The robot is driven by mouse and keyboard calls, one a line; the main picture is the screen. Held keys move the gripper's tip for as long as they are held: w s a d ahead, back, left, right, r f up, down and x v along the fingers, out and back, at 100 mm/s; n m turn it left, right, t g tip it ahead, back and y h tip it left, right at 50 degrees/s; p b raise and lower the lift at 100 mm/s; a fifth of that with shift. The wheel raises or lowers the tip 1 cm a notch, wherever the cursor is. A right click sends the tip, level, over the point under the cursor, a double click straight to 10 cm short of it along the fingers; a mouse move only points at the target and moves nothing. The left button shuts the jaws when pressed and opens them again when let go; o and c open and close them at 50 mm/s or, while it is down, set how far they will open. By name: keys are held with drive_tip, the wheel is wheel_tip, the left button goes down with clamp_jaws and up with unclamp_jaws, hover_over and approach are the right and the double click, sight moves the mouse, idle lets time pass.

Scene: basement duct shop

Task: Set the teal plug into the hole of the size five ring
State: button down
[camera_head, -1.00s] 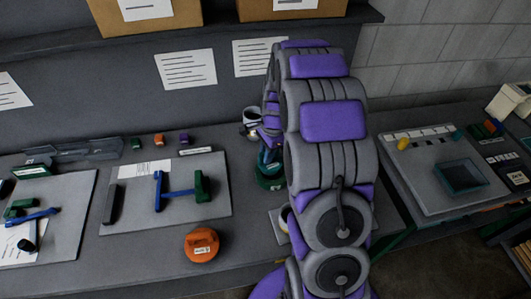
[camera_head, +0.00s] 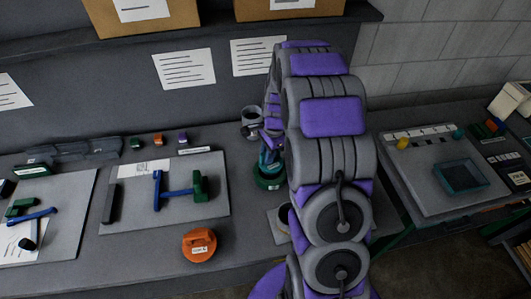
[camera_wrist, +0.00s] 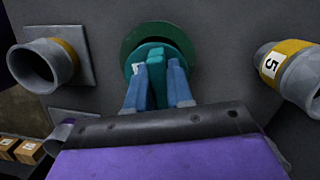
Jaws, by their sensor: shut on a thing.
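The teal plug (camera_wrist: 152,56) is between the fingers of my gripper (camera_wrist: 158,88) in the wrist view. My gripper is shut on it. The plug stands over a dark green round ring or base (camera_wrist: 186,42); a dark gap shows beside the plug, and I cannot tell how deep it sits. The green piece also shows in the head view (camera_head: 269,183), below my gripper (camera_head: 270,158), partly hidden by my arm. In the wrist view a grey ring with a yellow band marked 5 (camera_wrist: 290,70) is at the right, apart from the plug.
Another grey ring with a yellow band (camera_wrist: 42,64) is at the wrist view's left. In the head view an orange labelled disc (camera_head: 199,245) lies front left, beside a grey board (camera_head: 130,220) with blue and green parts. A teal-edged tray (camera_head: 461,177) is at the right.

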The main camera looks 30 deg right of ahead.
drive_tip(key=shift+d+f, duration=0.1)
drive_tip(key=shift+f, duration=0.15)
drive_tip(key=shift+a+f, duration=0.2)
drive_tip(key=shift+a, duration=0.15)
drive_tip(key=c, duration=1.1)
unclamp_jaws()
drive_tip(key=shift+a, duration=0.2)
drive_tip(key=shift+o, duration=0.9)
drive_tip(key=shift+d, duration=0.4)
drive_tip(key=d+r+p, duration=0.3)
drive_tip(key=r, duration=1.4)
